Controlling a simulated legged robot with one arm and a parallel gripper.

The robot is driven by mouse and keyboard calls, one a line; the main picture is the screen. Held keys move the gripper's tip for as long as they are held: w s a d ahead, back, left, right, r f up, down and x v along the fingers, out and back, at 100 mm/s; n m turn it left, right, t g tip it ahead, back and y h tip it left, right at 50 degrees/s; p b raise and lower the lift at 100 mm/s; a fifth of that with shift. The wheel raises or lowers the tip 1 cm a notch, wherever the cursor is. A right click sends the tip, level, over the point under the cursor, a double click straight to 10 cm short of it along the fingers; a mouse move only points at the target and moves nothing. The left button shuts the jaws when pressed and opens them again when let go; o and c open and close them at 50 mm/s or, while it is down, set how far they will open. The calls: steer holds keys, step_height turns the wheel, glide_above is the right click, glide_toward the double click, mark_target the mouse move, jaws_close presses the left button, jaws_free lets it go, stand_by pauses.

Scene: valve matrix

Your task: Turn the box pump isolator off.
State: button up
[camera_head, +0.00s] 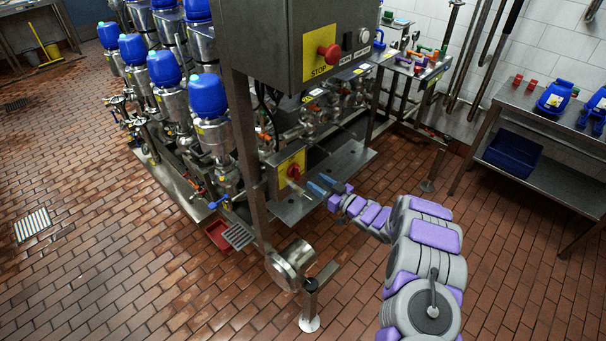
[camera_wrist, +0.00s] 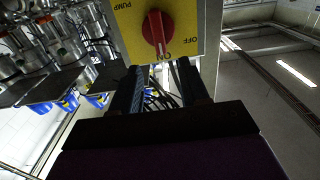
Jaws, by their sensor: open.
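The box pump isolator is a box with a yellow face (camera_wrist: 126,34) and a red rotary knob (camera_wrist: 157,32). The words PUMP, ON and OFF show on the face in the wrist view, and the knob's white mark points at ON. In the head view the isolator's yellow plate (camera_head: 285,162) stands low behind the steel post. My gripper (camera_head: 318,186) is just right of it. In the wrist view my gripper (camera_wrist: 160,70) is open, with its two dark fingers apart just short of the knob and nothing between them.
A grey control box (camera_head: 290,40) with a red STOP button (camera_head: 329,54) hangs above on a steel post (camera_head: 246,150). A steel bench (camera_head: 550,115) stands right. Tiled floor is open at left.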

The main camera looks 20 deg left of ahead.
mark_target(299, 170)
steer(key=x, duration=0.5)
steer(key=shift+a+f+b, duration=0.2)
steer(key=shift+a+b, duration=0.15)
steer(key=shift+a, duration=0.05)
steer(key=shift+w+a+r, duration=0.2)
steer(key=shift+w+a, duration=0.35)
steer(key=shift+a, duration=0.2)
steer(key=shift+a, duration=0.25)
steer(key=shift+a+f, duration=0.1)
steer(key=shift+c, duration=0.2)
steer(key=shift+c, duration=0.8)
jaws_close()
